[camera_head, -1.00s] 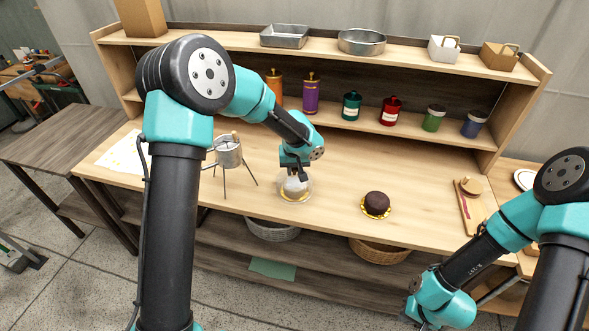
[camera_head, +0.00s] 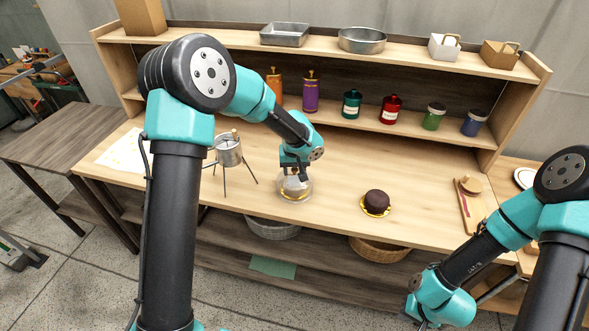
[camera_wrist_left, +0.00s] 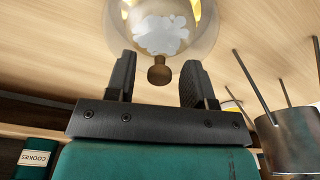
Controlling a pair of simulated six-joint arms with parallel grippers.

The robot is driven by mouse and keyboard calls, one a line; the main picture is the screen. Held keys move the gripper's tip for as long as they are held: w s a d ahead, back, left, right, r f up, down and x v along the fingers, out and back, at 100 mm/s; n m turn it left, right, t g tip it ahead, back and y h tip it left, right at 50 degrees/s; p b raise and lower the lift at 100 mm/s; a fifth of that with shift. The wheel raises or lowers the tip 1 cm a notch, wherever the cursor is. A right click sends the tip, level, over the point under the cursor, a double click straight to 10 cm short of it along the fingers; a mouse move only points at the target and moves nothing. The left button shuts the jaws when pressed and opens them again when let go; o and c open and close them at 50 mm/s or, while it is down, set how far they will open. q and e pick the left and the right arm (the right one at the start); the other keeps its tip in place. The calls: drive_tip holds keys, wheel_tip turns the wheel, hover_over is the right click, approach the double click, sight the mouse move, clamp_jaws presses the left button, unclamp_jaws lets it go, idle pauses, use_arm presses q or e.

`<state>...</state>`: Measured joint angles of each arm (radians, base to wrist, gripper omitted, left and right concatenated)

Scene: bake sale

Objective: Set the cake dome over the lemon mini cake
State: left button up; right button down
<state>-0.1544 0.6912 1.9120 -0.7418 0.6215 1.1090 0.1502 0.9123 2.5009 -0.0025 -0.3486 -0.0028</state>
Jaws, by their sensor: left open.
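The clear cake dome (camera_head: 281,187) stands on the worktop over the lemon mini cake (camera_head: 295,184), whose pale top and gold base show through it. In the left wrist view the dome (camera_wrist_left: 205,20) has a brown knob (camera_wrist_left: 159,71), with white icing (camera_wrist_left: 160,32) and some yellow visible through the clear wall. My left gripper (camera_head: 295,170) is above the dome. It is open, its fingers (camera_wrist_left: 158,84) on either side of the knob with gaps. My right gripper (camera_head: 425,324) is at the bottom edge, mostly cut off, its jaws unclear.
A chocolate cake (camera_head: 377,198) on a gold base sits to the right. A metal pot on legs (camera_head: 229,152) stands close on the left. Bottles and jars line the shelf behind. The worktop between the two cakes is clear.

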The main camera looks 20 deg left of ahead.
sight(295, 177)
use_arm(q)
wheel_tip(295, 177, up, 13)
drive_tip(key=s, duration=0.1)
drive_tip(key=shift+s+d+f, duration=0.15)
drive_tip(key=shift+d+f, duration=0.05)
drive_tip(key=shift+d, duration=0.1)
idle(0.6)
